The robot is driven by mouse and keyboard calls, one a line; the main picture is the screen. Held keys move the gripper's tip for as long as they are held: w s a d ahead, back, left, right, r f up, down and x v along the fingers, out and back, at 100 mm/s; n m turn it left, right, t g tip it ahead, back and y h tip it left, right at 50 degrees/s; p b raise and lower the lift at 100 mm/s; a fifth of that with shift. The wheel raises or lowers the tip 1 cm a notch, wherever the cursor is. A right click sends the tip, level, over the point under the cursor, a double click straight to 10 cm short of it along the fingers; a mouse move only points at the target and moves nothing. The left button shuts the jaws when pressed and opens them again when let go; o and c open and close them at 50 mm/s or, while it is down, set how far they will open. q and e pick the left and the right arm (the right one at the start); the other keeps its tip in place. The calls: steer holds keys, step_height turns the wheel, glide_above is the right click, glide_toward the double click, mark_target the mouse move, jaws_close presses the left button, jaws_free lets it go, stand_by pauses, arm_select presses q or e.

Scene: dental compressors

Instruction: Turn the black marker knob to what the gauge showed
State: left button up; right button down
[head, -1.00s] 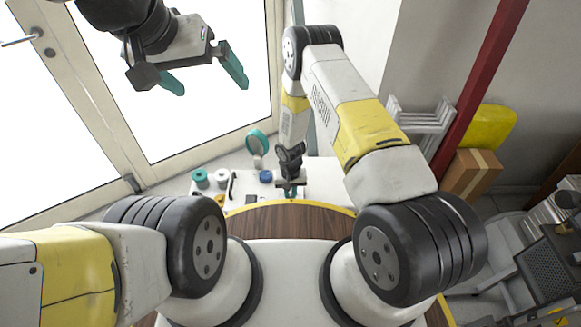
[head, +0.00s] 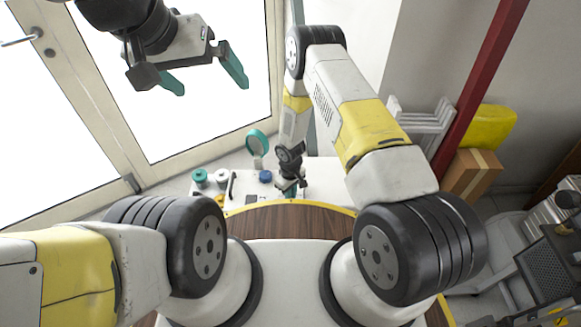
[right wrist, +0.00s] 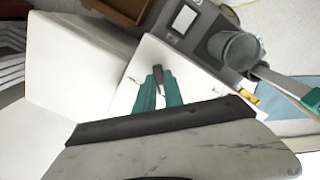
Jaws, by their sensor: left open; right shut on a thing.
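The black marker knob (right wrist: 158,76) shows small in the right wrist view, standing on a white surface. The teal fingers of my right gripper (right wrist: 159,88) are closed around it, and their tips hide part of it. How its marker points cannot be read. In the head view my right gripper (head: 291,185) is low over the white bench and hides the knob. My left gripper (head: 208,80) is open and empty, high in front of the bright glass door. No gauge reading can be made out.
The white bench (head: 322,178) holds a green roll (head: 199,176), a white roll (head: 222,175), a blue round item (head: 265,176) and a teal-rimmed round item (head: 257,140) left of my right gripper. Cardboard boxes (head: 472,174) are at right.

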stand_by(0.3)
steer(key=c, duration=1.4)
jaws_free()
steer(key=shift+c, duration=0.2)
steer(key=shift+r, duration=0.1)
step_height(320, 180, up, 8)
steer(key=shift+f, duration=0.2)
